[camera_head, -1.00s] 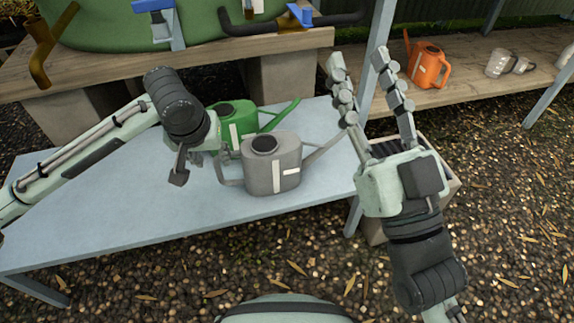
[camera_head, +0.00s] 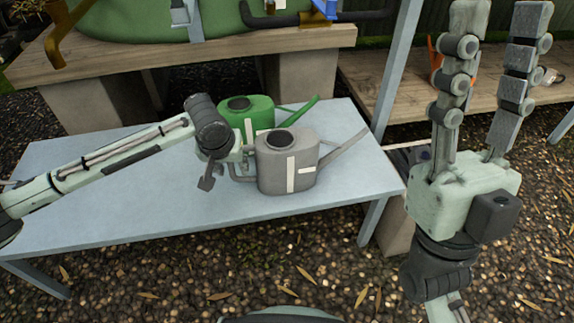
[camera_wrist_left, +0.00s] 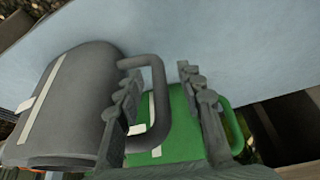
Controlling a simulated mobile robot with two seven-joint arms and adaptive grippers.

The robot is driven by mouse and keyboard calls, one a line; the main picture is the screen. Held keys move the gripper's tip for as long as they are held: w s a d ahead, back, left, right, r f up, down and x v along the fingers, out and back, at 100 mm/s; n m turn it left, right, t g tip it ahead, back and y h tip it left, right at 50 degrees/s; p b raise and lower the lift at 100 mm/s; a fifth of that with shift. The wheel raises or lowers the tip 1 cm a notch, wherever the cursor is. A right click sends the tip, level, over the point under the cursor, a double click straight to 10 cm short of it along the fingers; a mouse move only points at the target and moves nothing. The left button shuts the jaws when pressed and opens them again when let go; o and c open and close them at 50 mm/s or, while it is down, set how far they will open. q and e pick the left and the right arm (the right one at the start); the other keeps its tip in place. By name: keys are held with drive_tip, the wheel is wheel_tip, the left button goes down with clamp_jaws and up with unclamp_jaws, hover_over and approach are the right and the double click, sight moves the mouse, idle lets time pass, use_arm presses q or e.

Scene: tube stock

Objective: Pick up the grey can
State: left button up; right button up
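The grey can (camera_head: 287,165) is a watering can with a pale cross-shaped label. It stands upright on the blue-grey table (camera_head: 130,205), its spout to the right and its handle to the left. In the left wrist view the grey can (camera_wrist_left: 75,105) fills the left side. My left gripper (camera_head: 222,172) is at the handle side. Its fingers (camera_wrist_left: 160,105) are apart, with the handle loop between them; I cannot tell whether they touch it. My right gripper (camera_head: 502,25) is open and empty, fingers up, right of the table.
A green watering can (camera_head: 245,113) stands just behind the grey can and also shows in the left wrist view (camera_wrist_left: 175,130). A wooden bench (camera_head: 110,62) is behind the table. The table's left and front parts are clear.

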use_arm(q)
drive_tip(key=shift+c, duration=0.3)
clamp_jaws()
drive_tip(key=shift+r, duration=0.1)
